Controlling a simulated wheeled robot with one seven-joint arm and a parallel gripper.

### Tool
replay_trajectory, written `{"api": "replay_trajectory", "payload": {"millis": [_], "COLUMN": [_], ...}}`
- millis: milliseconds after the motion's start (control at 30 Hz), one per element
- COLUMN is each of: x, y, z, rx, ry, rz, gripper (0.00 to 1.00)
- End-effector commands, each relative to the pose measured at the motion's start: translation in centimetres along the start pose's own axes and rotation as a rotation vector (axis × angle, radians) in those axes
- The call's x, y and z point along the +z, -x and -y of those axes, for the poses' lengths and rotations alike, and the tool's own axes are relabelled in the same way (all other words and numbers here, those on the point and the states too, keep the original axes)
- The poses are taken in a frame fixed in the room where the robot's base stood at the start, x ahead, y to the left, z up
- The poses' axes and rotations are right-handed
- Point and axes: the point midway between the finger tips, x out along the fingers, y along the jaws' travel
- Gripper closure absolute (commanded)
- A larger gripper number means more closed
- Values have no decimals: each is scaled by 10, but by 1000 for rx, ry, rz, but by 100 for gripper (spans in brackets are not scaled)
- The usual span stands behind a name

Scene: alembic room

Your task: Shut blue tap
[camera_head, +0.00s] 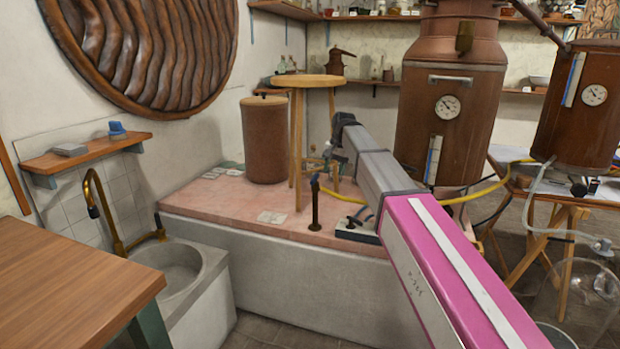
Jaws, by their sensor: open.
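A short dark pipe (315,207) stands upright on the pink tiled platform, left of my arm.
A wooden stool (307,82) and a brown barrel (265,140) stand close behind my gripper. A large copper still (455,90) stands right of my arm. A yellow hose (485,186) runs nearby. A sink (182,270) with a brass faucet (110,212) is at left.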

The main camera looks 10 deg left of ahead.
Motion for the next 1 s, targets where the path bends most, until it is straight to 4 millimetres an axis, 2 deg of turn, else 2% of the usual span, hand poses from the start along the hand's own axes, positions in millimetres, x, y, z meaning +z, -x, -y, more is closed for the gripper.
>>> {"api": "replay_trajectory", "payload": {"millis": [33,100,200,333,467,800,1000], "x": [-6,-6,-5,-3,-2,-2,-2], "y": [15,29,41,41,26,-33,-56], "z": [22,40,55,60,59,59,60], "rx": [-7,-13,-18,-19,-18,-18,-19], "ry": [5,5,6,6,6,6,6], "rz": [1,5,9,11,12,12,10], "gripper": [55,55,55,55,55,55,55]}}
